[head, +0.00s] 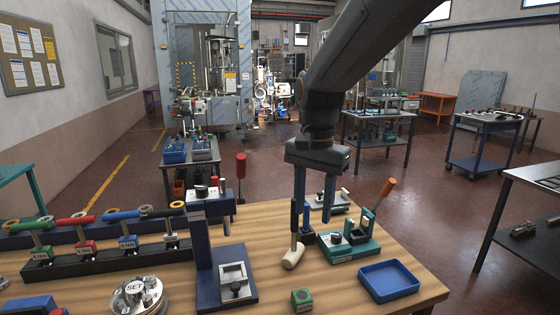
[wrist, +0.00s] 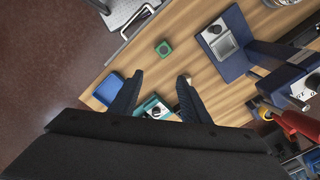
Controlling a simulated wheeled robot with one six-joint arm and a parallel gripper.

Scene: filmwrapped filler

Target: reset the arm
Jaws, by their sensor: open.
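My gripper (head: 314,208) hangs from my arm above the right part of the wooden table. Its two dark fingers point down and stand apart with nothing between them that I can tell is held. In the wrist view my gripper (wrist: 160,82) also shows with its fingertips spread over the table. A mallet with a pale head (head: 293,257) and dark upright handle is behind or beside the left finger; I cannot tell if they touch. A teal toggle-clamp fixture (head: 350,246) with an orange handle is just right of the fingers, partly hidden in the wrist view.
A blue tray (head: 389,280) lies at the table's right front, with a green cube (head: 302,299) to its left. A blue press (head: 207,250) stands left of my gripper. A rack of torque wrenches (head: 105,256) is farther left.

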